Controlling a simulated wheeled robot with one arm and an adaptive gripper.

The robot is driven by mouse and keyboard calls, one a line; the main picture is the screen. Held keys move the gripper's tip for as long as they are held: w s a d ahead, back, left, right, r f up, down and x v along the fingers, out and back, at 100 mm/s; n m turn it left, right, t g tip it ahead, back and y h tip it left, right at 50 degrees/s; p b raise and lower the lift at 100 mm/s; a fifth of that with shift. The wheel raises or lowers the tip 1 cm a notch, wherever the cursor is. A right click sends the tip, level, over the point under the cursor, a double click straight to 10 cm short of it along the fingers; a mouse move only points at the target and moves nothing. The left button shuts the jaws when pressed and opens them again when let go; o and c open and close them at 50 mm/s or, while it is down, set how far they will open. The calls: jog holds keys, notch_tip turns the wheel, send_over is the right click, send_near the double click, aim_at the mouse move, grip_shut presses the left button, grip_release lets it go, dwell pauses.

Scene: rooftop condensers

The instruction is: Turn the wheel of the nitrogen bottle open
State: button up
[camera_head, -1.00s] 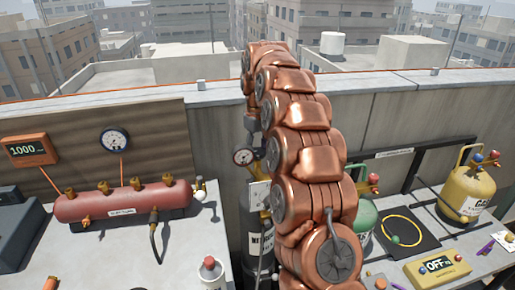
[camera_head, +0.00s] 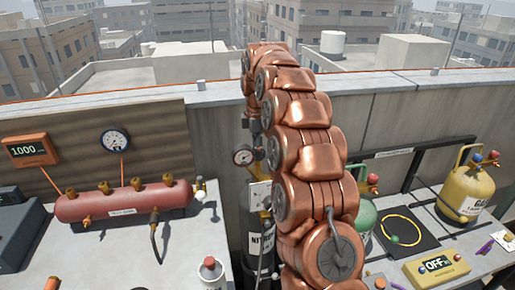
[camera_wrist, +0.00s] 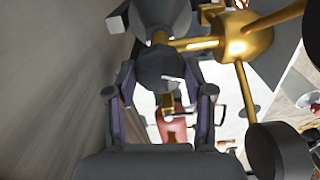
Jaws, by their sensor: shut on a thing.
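The nitrogen bottle (camera_head: 257,233) is a dark upright cylinder with a partly covered white label, behind the worktops in the head view. My copper arm hides much of its top and right side. In the wrist view a dark grey rounded knob, seemingly the bottle's wheel (camera_wrist: 165,66), sits between my fingers, beside a brass valve body (camera_wrist: 238,38). My gripper (camera_wrist: 161,88) is shut on this wheel, one finger on each side. The wheel's turn angle cannot be told.
A round gauge (camera_head: 243,155) stands close left of my arm. A red manifold (camera_head: 125,201) lies on the left worktop. A green bottle (camera_head: 366,215) and a yellow bottle (camera_head: 466,190) stand at the right. A wall (camera_head: 215,130) runs behind.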

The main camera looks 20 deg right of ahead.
jog(key=shift+n, duration=2.1)
jog(key=o, duration=1.2)
jog(key=shift+c, duration=0.2)
jog(key=shift+r, duration=0.1)
notch_tip(320, 180, up, 4)
jog(key=shift+w+r, duration=0.1)
jog(key=shift+r, duration=1.55)
